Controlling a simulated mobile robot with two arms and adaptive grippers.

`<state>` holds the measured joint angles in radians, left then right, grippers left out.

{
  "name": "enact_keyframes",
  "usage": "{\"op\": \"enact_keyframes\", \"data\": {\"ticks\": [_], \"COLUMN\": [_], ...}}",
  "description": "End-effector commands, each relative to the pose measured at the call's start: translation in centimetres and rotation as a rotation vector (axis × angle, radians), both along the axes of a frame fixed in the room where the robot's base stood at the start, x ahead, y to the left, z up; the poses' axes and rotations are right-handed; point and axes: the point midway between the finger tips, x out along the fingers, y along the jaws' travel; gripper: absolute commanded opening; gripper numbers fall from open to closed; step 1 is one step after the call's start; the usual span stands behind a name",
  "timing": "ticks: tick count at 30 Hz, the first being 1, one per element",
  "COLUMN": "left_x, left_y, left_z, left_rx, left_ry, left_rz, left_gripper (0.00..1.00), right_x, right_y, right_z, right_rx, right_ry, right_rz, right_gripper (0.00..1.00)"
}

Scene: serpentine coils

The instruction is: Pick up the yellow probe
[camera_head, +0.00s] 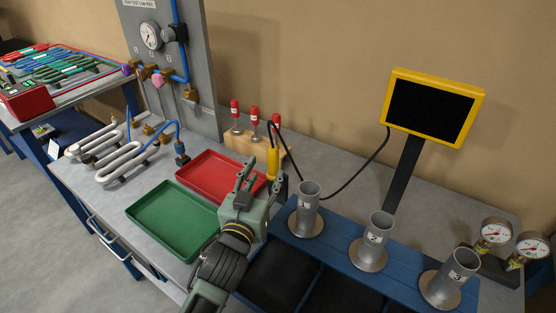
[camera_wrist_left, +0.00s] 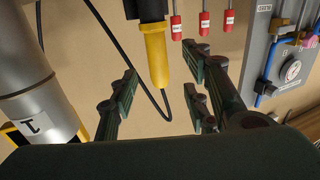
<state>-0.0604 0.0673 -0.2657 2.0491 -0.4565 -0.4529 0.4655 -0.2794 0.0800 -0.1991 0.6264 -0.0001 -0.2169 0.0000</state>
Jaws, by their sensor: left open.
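The yellow probe (camera_head: 273,164) stands upright in a dark holder behind the red tray's right end. A black cable (camera_head: 345,182) runs from it to the yellow-framed display (camera_head: 434,106). My left gripper (camera_head: 259,180) is open and empty in front of the probe. In the left wrist view the yellow probe (camera_wrist_left: 157,58) shows ahead, between the open fingers (camera_wrist_left: 160,98), with its dark holder (camera_wrist_left: 151,10) at the top edge. I see no contact between fingers and probe. The gripper partly hides the holder in the head view. My right gripper is not in view.
Metal cylinders (camera_head: 307,212) stand on a blue rack right of the gripper. A wooden block (camera_head: 241,142) with red-capped tools sits just left of the probe. A red tray (camera_head: 208,172) and a green tray (camera_head: 172,217) lie left. Gauges (camera_head: 495,232) stand far right.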

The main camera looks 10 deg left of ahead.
Motion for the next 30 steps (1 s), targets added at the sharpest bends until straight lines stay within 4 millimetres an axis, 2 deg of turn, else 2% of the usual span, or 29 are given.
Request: {"op": "enact_keyframes", "data": {"ticks": [12, 16, 20, 24, 28, 30], "left_x": [4.4, 6.2, 7.2, 7.5, 7.5, 7.5], "left_y": [-0.6, -0.8, -0.8, -0.8, -0.8, -0.8], "left_z": [0.3, 0.2, 0.0, -0.1, -0.1, -0.1], "left_rx": [0.000, 0.000, 0.000, 0.000, 0.000, 0.000], "left_ry": [0.001, 0.000, 0.000, 0.000, 0.000, 0.000], "left_rz": [0.001, 0.001, 0.001, 0.001, 0.001, 0.001], "left_gripper": [0.43, 0.43, 0.43, 0.43, 0.43, 0.38], "right_x": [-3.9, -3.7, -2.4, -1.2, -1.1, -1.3], "right_y": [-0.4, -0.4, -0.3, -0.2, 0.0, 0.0], "right_z": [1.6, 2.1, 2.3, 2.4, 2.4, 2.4], "right_rx": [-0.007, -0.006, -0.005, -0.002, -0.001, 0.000], "right_ry": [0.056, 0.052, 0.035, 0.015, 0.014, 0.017], "right_rz": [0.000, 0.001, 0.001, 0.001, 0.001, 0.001], "right_gripper": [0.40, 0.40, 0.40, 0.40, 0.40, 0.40]}}
